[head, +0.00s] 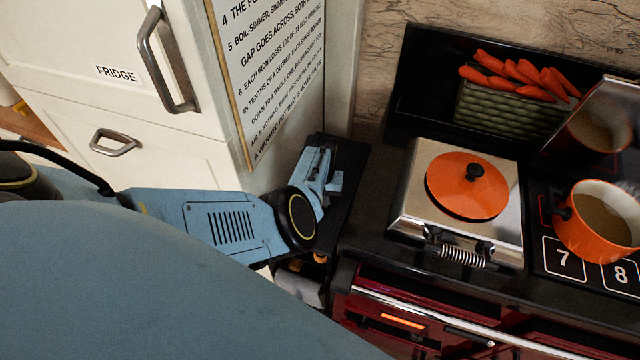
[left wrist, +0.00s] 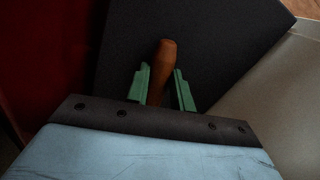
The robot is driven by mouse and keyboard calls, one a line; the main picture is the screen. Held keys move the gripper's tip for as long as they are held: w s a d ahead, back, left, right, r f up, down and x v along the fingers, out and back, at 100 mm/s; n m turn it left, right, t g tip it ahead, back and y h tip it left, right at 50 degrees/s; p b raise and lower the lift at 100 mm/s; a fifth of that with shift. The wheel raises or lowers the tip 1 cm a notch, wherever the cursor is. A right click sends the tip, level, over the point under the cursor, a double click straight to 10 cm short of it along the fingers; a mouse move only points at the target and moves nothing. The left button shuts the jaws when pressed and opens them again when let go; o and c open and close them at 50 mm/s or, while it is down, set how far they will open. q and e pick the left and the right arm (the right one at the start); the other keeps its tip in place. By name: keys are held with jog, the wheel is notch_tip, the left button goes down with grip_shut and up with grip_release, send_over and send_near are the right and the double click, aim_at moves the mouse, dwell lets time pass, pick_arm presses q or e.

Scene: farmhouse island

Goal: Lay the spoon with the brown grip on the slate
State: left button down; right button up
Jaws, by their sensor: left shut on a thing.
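My left gripper (head: 325,185) is at the narrow gap between the white cabinet and the range, over a dark flat slab, the slate (head: 352,160). In the left wrist view, its green fingers (left wrist: 160,90) are shut on the brown grip of the spoon (left wrist: 166,55). The end of the grip sticks out past the fingers, and the rest of the spoon is hidden. The slate (left wrist: 235,45) fills the area behind the grip in that view. I cannot tell whether the spoon touches it. My right gripper is in neither view.
A range stands to the right, with an orange lid (head: 467,185) on a steel plate cover (head: 410,215) and an orange pot (head: 590,240). A green basket (head: 490,110) of carrots sits behind. A white fridge cabinet (head: 180,140) and a printed sign (head: 270,60) border the slate's left side.

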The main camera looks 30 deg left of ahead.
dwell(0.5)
pick_arm(q)
jog(key=shift+f+b, duration=0.3)
jog(key=c, duration=1.1)
grip_release()
jog(key=shift+r, duration=0.1)
notch_tip(320, 180, up, 6)
jog(key=p, duration=0.6)
jog(key=shift+p, duration=0.3)
